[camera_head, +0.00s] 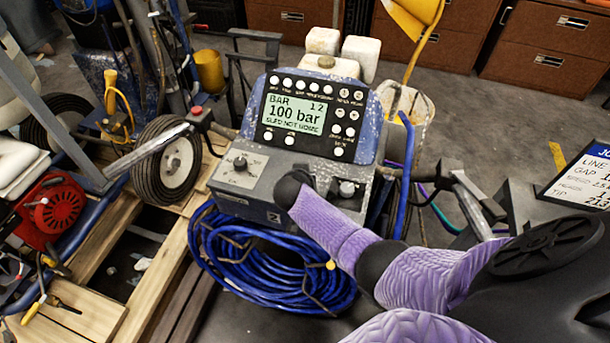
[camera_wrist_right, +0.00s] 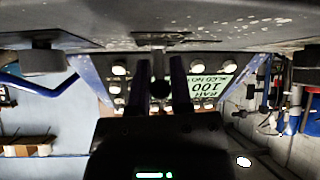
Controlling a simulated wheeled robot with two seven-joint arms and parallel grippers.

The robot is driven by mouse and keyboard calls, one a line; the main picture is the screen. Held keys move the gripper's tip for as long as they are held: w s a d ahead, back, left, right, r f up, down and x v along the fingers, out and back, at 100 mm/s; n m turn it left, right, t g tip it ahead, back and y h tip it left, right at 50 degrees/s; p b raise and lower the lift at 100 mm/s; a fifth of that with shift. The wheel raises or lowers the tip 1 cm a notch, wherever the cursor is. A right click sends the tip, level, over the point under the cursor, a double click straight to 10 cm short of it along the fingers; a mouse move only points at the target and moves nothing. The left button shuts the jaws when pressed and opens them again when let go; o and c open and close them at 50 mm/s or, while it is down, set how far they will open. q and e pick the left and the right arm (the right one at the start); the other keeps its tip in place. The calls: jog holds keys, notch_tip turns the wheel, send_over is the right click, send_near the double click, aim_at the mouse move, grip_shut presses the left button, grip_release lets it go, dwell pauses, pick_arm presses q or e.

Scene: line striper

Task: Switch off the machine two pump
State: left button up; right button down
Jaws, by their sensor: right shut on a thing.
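The machine marked 2 (camera_head: 273,216) stands in the middle of the head view. Its upper panel has a lit display (camera_head: 297,114) reading 100 bar, with round buttons around it. The grey lower panel has a knob at left (camera_head: 240,163) and another at right (camera_head: 347,187). My right gripper (camera_head: 297,178) is at the lower panel between these knobs, and its fingers are hidden in the head view. My left gripper is not in view.
A coiled blue hose (camera_head: 265,262) hangs below the panel, and a blue hose (camera_head: 406,170) rises at its right. A wheel (camera_head: 170,165) and a red engine (camera_head: 53,206) stand at left.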

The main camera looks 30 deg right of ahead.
dwell(0.3)
jog(key=c, duration=0.6)
grip_release()
jog(key=shift+s+a+r, duration=0.15)
jog(key=shift+a+r, duration=0.1)
jog(key=p+v, duration=0.5)
jog(key=v, duration=0.4)
jog(key=shift+s+a+f, duration=0.1)
jog(key=shift+s+a, duration=0.05)
jog(key=shift+s, duration=0.05)
